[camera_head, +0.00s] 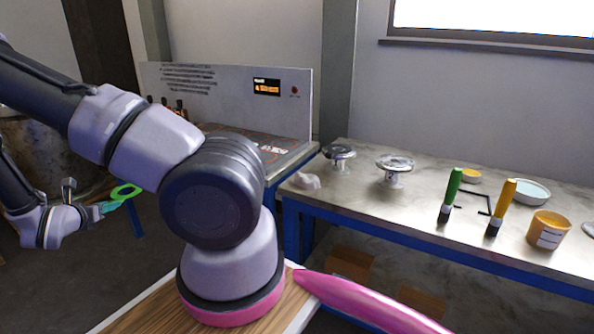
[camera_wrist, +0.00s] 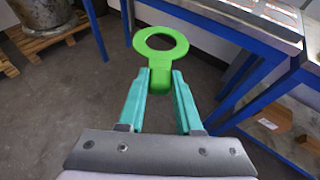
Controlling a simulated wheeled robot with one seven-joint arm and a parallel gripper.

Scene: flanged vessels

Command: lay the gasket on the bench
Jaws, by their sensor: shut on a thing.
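The gasket (camera_wrist: 161,44) is a bright green ring with a tab, and it also shows at the left in the head view (camera_head: 126,192). My gripper (camera_wrist: 160,78) has its teal fingers shut on the gasket's tab, with the ring beyond the fingertips. It also shows in the head view (camera_head: 113,204), held out over the floor, left of the benches. The grey-topped bench (camera_head: 420,235) with blue legs stands at the right of the head view. The gasket is in the air, apart from the bench.
A bench with a grey panel (camera_head: 225,95) stands behind. The bench's front middle is clear.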

